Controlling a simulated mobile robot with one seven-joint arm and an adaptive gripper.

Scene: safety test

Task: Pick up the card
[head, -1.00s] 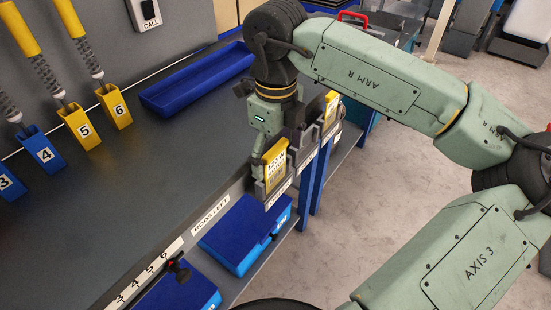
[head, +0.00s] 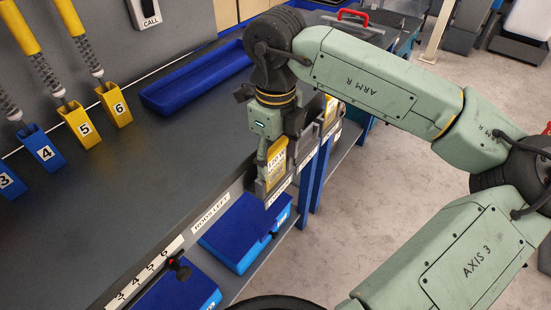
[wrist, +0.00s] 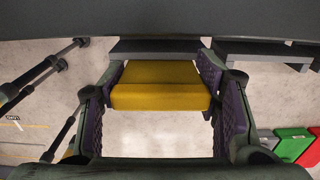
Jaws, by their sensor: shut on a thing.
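The yellow card (head: 277,158) with dark print is at a grey holder (head: 272,188) on the bench's front edge in the head view. Its lower part appears to be still at the holder; I cannot tell whether it is clear of the slot. My gripper (wrist: 160,98) is shut on it, with the purple-padded fingers at its two sides in the wrist view, where the card (wrist: 160,84) is seen from above. In the head view a finger covers the card's left edge.
Another yellow card (head: 331,108) stands in a holder farther along the edge. Blue bins (head: 245,235) sit below the edge. A blue tray (head: 195,82) lies on the otherwise clear dark bench (head: 130,170). Numbered yellow and blue holders (head: 115,108) stand at the back.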

